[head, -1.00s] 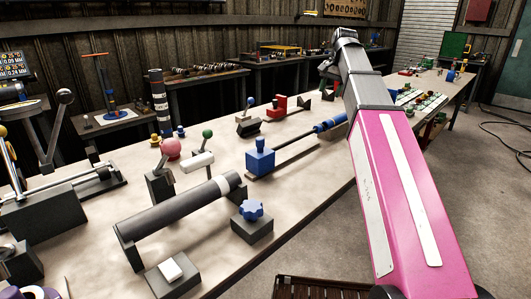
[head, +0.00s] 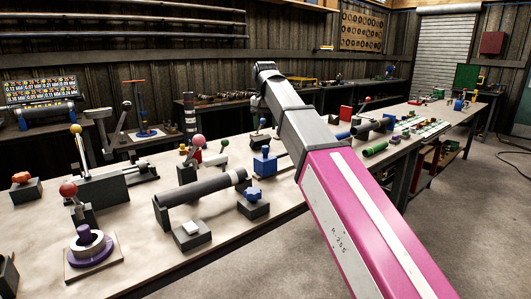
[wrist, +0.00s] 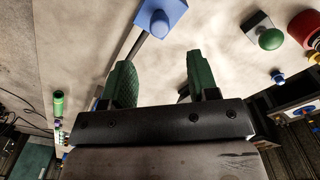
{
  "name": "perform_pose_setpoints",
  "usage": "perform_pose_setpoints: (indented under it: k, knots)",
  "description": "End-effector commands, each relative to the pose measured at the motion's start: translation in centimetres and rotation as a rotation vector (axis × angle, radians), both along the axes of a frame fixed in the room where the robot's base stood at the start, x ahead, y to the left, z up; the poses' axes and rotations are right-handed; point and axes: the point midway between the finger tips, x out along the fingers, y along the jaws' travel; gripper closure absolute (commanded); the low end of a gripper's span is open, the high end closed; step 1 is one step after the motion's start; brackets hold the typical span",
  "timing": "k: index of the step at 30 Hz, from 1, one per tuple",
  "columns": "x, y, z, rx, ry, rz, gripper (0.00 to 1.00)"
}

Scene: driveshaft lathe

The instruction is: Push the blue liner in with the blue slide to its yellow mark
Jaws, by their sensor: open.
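The blue slide (head: 264,164), a block with a blue knob on top, stands on the bench left of my arm. In the wrist view the blue slide (wrist: 163,14) is at the top edge, beyond the fingertips and apart from them. My gripper (wrist: 163,70) is open, its two green fingers spread with nothing between them. In the head view its fingers cannot be made out. A blue tubular piece, seemingly the blue liner (head: 363,127), shows right of my arm. My arm hides the stretch between slide and liner. I cannot make out the yellow mark.
A dark grey cylinder (head: 203,196) lies in front of the slide, near a blue star knob (head: 253,194). A red-ball lever (head: 197,141) stands to the left.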

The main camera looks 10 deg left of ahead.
Motion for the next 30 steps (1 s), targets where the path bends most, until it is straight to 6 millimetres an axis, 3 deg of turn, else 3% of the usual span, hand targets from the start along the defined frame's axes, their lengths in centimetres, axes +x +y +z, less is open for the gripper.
perform_pose_setpoints:
  k: [15,21,30]
  knots:
    - [-0.1,-0.1,-8.3,0.000,0.001,-0.002,0.46]
    - [0.0,-0.1,-9.8,0.001,0.001,-0.002,0.46]
    - [0.0,-0.1,-10.0,0.001,0.000,-0.002,0.46]
